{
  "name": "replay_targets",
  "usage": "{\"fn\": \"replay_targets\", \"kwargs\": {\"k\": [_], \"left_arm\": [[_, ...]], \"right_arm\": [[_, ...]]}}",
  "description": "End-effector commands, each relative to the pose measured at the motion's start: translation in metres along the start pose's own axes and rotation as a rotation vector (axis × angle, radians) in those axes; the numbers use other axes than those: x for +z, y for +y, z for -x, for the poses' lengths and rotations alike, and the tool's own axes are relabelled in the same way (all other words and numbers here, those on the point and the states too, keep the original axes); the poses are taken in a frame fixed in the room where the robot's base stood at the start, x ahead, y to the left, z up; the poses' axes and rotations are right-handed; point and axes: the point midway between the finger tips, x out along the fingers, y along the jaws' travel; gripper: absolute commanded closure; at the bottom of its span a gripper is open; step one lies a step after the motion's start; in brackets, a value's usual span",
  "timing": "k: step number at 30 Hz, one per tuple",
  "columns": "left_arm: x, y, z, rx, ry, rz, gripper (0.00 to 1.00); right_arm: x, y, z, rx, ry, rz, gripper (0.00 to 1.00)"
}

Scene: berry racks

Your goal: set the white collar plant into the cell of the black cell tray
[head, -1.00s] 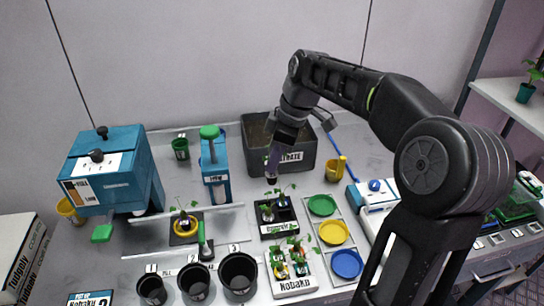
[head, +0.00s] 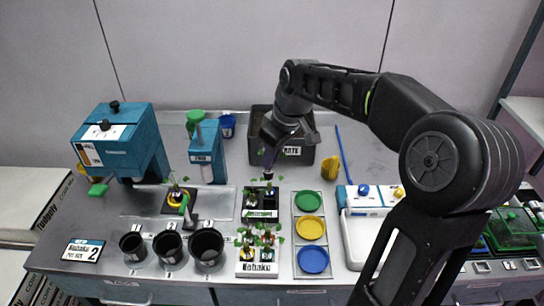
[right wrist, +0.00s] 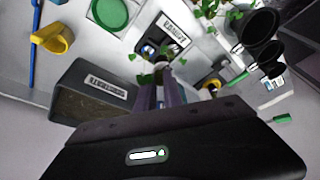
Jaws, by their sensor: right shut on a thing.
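My right gripper (head: 268,169) points down above the back of the black cell tray (head: 262,214) and is shut on the white collar plant, mostly hidden by the fingers. Some green leaves (head: 292,151) stick out beside the fingers. In the right wrist view, the fingers (right wrist: 160,92) reach toward the tray, with leaves (right wrist: 145,80) beside them. The tray has a white label on its front and a small plant (head: 250,194) at its left. I cannot tell whether the held plant touches the tray. My left gripper is not in view.
A white tray of seedlings (head: 257,268) stands in front of the cell tray. A rack with green, yellow and blue dishes (head: 311,229) is to the right. The dark substrate bin (head: 322,152) is behind. Black numbered pots (head: 207,248) stand at front left.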

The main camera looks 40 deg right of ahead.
Motion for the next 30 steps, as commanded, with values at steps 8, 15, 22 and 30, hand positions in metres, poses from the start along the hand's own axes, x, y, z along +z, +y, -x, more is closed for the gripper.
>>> {"fn": "replay_targets", "kwargs": {"k": [8,15,22,30], "left_arm": [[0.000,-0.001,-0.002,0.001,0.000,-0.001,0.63],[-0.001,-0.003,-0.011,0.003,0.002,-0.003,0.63],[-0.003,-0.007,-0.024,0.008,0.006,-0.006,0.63],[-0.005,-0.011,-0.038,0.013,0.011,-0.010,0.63]], "right_arm": [[0.001,0.000,-0.002,0.000,0.000,0.001,1.00],[0.005,0.000,-0.015,0.000,0.000,0.002,1.00],[0.011,0.000,-0.034,-0.001,-0.001,0.001,1.00],[0.018,0.000,-0.056,0.000,0.000,0.002,1.00]]}}
